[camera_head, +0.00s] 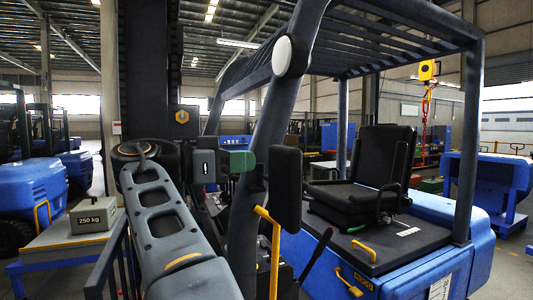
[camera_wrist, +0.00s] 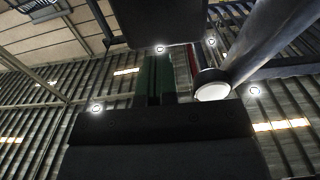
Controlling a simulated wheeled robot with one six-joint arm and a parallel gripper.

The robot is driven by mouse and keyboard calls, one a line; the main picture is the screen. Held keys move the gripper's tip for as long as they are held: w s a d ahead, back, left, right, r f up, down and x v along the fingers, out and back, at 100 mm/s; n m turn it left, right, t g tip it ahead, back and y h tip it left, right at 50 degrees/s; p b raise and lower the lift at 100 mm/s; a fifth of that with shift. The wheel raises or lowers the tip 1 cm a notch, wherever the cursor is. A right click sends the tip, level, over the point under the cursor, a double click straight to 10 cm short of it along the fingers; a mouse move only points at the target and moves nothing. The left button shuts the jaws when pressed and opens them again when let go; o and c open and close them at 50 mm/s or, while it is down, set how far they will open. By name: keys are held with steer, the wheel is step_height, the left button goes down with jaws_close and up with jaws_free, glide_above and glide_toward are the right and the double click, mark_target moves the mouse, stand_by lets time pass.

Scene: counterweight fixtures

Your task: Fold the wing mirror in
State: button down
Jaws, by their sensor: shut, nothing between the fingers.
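The wing mirror (camera_head: 286,188) is a tall black panel with rounded corners, standing beside the forklift's front pillar. In the wrist view a dark panel that looks like the mirror (camera_wrist: 165,22) fills the top middle. My gripper (camera_head: 250,161) has green fingers and is at the left of the mirror, level with its upper half, overlapping the pillar in the picture. The fingers (camera_wrist: 155,62) are shut with nothing between them and point at the panel. I cannot tell whether they touch it. The mirror's hinge is not clearly visible.
The dark pillar (camera_head: 262,135) with a white disc (camera_head: 282,55) rises close to my gripper. A yellow grab bar (camera_head: 274,260) stands below the mirror. The black seat (camera_head: 365,175) is to the right. A 250 kg weight (camera_head: 94,216) sits on a table at left.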

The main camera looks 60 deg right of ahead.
mark_target(279, 159)
steer(key=shift+p+x, duration=0.3)
steer(key=shift+x, duration=2.2)
